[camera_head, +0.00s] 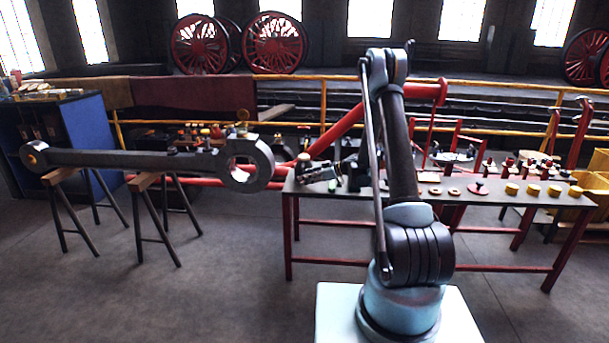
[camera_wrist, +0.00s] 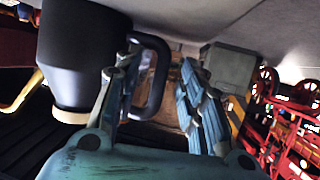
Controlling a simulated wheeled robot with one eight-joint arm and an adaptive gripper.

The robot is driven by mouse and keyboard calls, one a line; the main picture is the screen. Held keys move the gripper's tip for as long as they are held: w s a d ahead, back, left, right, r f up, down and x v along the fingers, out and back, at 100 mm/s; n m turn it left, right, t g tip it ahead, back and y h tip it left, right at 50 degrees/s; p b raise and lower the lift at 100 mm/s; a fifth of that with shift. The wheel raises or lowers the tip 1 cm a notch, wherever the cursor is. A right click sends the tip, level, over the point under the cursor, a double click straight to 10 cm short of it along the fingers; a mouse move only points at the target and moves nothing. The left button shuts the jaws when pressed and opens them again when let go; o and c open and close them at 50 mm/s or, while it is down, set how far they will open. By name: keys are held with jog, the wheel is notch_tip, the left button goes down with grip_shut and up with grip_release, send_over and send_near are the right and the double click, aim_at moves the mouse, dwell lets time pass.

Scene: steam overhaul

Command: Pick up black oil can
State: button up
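In the wrist view, a large black can with a loop handle (camera_wrist: 83,50) fills the upper left, and a pale band shows at its lower end. I take it for the black oil can. My gripper (camera_wrist: 160,95) is open, its fingers spread apart. The can's handle reaches into the space between them, close to the left finger. Whether they touch is unclear. In the head view my gripper (camera_head: 325,173) is at the left end of the red-legged bench (camera_head: 450,202), and I cannot clearly make out the can there.
A grey block (camera_wrist: 230,67) stands beyond the right finger. Yellow-topped pieces (camera_head: 533,190) and small red parts (camera_head: 453,190) line the bench to the right. A large connecting rod (camera_head: 130,158) on trestles stands left of the bench. The floor in front is clear.

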grip_shut()
jog(key=shift+r, duration=0.15)
notch_tip(320, 180, up, 10)
dwell(0.6)
